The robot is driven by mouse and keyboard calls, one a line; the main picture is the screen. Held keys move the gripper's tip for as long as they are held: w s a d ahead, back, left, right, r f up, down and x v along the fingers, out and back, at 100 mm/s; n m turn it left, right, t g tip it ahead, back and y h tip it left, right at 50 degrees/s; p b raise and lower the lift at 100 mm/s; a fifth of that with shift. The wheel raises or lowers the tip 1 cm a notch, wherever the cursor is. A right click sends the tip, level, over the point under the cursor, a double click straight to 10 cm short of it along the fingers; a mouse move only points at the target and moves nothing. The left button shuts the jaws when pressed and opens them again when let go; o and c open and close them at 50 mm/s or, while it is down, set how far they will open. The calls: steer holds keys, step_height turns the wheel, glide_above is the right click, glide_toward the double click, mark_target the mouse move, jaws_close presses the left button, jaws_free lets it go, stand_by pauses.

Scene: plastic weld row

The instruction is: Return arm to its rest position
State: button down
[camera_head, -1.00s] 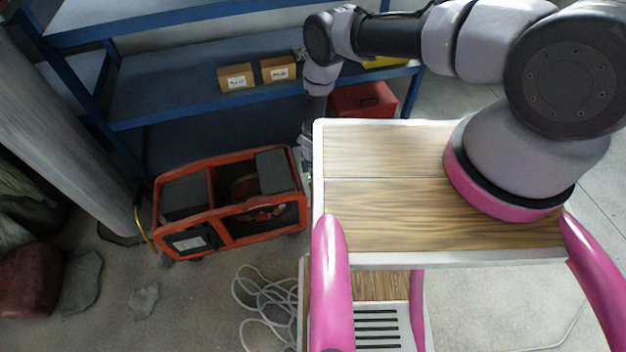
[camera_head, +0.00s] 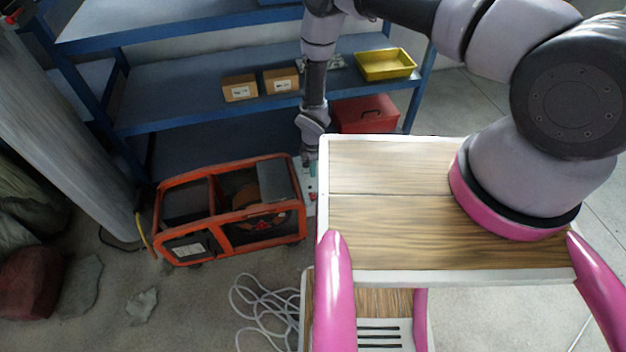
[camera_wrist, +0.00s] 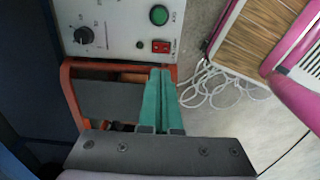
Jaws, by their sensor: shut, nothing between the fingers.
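My gripper (camera_wrist: 161,100) has green fingers that lie close together in the wrist view, with nothing between them. In the head view it hangs down at the end of my arm (camera_head: 312,165), between the orange-framed machine and the left edge of my wooden top. In the wrist view the fingertips point toward a grey control panel (camera_wrist: 110,45) with a black dial (camera_wrist: 84,36), a green button (camera_wrist: 159,15) and a red switch (camera_wrist: 160,46). The fingertips show just below the red switch in the picture; I cannot tell the gap.
The orange-framed machine (camera_head: 232,250) stands on the floor at left. Behind is a blue shelf (camera_head: 200,110) with two cardboard boxes (camera_head: 240,88) and a yellow tray (camera_head: 386,64). A red box (camera_head: 364,115) is below. A pale cable (camera_head: 265,310) lies coiled on the floor.

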steer(key=shift+r, duration=0.65)
